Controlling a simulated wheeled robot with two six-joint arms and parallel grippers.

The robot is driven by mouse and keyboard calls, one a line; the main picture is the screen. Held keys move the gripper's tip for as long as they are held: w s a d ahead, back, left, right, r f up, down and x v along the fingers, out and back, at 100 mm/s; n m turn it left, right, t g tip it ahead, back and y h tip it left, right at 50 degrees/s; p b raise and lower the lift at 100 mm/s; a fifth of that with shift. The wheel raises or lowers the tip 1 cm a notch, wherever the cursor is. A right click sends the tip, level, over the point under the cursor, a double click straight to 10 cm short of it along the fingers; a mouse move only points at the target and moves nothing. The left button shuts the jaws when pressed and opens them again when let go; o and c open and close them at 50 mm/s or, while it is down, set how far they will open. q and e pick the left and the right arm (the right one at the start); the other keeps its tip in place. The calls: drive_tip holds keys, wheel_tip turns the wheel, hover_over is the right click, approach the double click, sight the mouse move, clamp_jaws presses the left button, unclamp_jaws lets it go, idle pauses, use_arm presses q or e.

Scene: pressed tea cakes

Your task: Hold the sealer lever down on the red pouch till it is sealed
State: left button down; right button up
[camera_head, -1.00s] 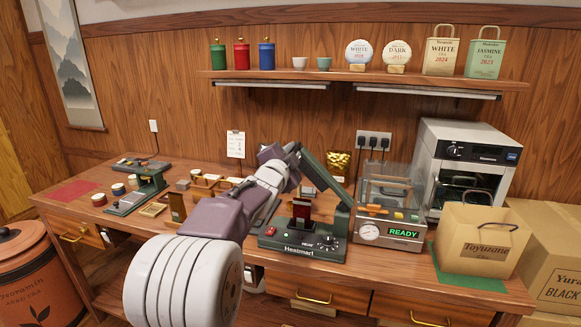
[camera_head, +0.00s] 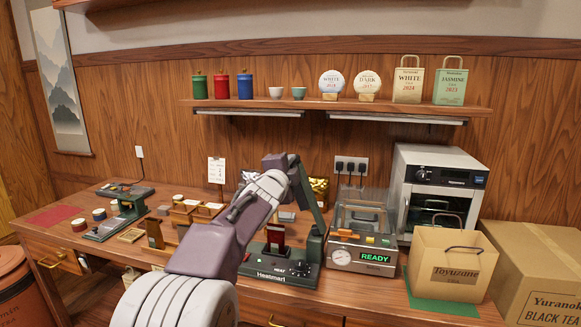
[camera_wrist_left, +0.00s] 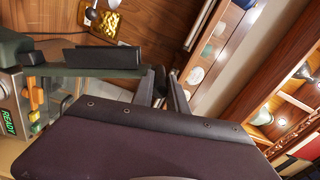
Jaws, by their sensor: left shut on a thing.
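The Heatmart sealer (camera_head: 293,270) stands on the bench with its green lever (camera_head: 310,203) raised. The lever also shows in the left wrist view (camera_wrist_left: 90,72). The small red pouch (camera_head: 275,236) stands upright at the sealer, beneath the raised lever. My left gripper (camera_head: 287,161) is at the lever's upper end, with its fingers partly hidden by my arm. In the left wrist view the fingers (camera_wrist_left: 163,90) are shut on the dark handle at the lever's tip. My right gripper is not in view.
A chamber machine (camera_head: 362,240) with a green READY display stands just right of the sealer. A paper bag (camera_head: 452,274) sits on a green mat beyond it. Wooden pieces and a second dark green device (camera_head: 122,212) are to the left. A shelf (camera_head: 335,108) runs above.

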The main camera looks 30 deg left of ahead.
use_arm(q)
drive_tip(key=c, duration=1.3)
unclamp_jaws()
drive_tip(key=shift+s, duration=0.1)
drive_tip(key=v, duration=0.9)
